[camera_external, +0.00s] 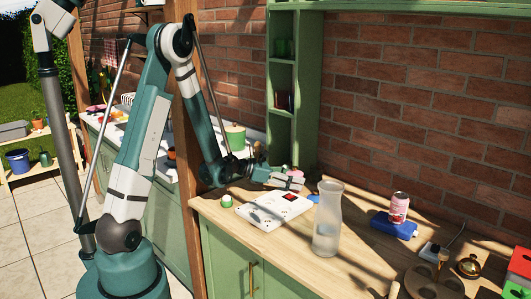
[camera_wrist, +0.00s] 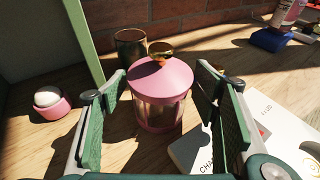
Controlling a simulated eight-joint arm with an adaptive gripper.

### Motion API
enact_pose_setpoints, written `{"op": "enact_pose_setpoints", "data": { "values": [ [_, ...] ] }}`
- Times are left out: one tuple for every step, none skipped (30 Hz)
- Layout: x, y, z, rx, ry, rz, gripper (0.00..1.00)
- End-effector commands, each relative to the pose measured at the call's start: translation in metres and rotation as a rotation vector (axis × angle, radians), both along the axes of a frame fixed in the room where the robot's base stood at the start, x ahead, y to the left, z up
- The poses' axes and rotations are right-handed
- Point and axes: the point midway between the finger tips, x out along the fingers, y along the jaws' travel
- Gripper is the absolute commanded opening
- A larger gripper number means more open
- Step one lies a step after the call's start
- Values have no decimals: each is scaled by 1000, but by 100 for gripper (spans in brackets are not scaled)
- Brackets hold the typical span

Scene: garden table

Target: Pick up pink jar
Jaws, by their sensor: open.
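The pink jar (camera_wrist: 160,97) stands upright on the wooden counter in the wrist view. It has a pink lid with a round knob, a see-through body and a pink base. My gripper (camera_wrist: 162,93) is open, with one green finger on each side of the jar in the picture; I cannot tell whether either touches it. In the external view my gripper (camera_external: 282,179) is low over the counter by the brick wall. The jar (camera_external: 296,172) shows there only as a small pink patch, mostly hidden by my gripper.
A white panel (camera_wrist: 270,130) lies close to the jar's right. A dark cup (camera_wrist: 131,46) stands behind it, and a small pink pot with a white ball (camera_wrist: 49,101) sits to the left. A glass carafe (camera_external: 327,225) and a can on a blue box (camera_external: 394,227) stand farther right.

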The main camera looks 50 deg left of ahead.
Motion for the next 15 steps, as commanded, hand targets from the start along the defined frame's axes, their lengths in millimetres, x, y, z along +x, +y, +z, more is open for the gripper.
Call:
{"op": "enact_pose_setpoints", "data": {
  "values": [
    [0,0,0,0,0,0,60],
    [0,0,0,0,0,0,60],
    [0,0,0,0,0,0,57],
    [0,0,0,0,0,0,54],
    [0,0,0,0,0,0,50],
    [0,0,0,0,0,0,44],
    [0,0,0,0,0,0,40],
    [0,0,0,0,0,0,36],
    [0,0,0,0,0,0,31],
    [0,0,0,0,0,0,27],
    [0,0,0,0,0,0,23],
    [0,0,0,0,0,0,20],
    [0,0,0,0,0,0,20],
    [0,0,0,0,0,0,20],
    [0,0,0,0,0,0,20]
  ]
}}
